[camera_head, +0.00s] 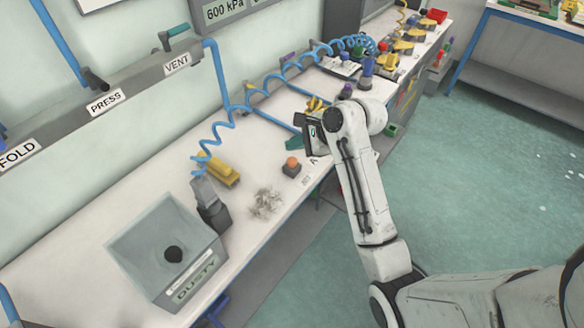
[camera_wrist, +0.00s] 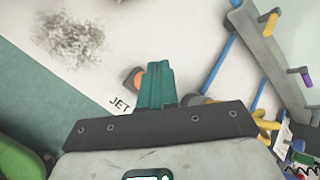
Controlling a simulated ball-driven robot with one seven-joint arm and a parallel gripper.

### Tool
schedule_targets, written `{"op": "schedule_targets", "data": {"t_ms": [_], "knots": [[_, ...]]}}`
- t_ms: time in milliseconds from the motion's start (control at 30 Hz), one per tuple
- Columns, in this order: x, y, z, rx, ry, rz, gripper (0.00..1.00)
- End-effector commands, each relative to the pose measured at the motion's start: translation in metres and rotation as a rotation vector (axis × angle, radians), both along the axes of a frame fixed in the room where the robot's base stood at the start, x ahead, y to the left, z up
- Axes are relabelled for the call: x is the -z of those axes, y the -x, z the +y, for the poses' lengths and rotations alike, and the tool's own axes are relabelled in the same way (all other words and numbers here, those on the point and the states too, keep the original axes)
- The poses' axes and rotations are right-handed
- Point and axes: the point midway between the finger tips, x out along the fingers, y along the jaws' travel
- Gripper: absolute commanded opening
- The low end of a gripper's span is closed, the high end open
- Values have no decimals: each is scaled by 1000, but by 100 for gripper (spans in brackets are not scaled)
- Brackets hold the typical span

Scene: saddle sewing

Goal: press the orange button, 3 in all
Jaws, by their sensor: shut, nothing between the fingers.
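The orange button (camera_head: 291,161) tops a small dark box on the white bench, in the middle of the head view. In the wrist view the orange button (camera_wrist: 138,79) shows just left of my fingers, partly hidden by them. My gripper (camera_head: 293,143) has teal fingers and is at the end of my white arm, just beyond the button in the head view. In the wrist view my gripper (camera_wrist: 159,66) is shut and empty, its fingers side by side. I cannot tell whether the fingers touch the button box.
A grey pile of debris (camera_head: 265,203) lies left of the button. Several small tools stand at the far end. The floor (camera_head: 470,170) is open at right.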

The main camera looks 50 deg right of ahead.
Motion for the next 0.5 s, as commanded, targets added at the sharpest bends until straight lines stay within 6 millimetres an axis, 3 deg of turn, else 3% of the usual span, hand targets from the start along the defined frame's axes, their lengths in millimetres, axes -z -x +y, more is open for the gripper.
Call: {"op": "schedule_targets", "data": {"t_ms": [200, 500], "knots": [[23, 0, 0, 0, -1, 2, 0], [27, 0, 0, 0, -1, 1, 0]]}}
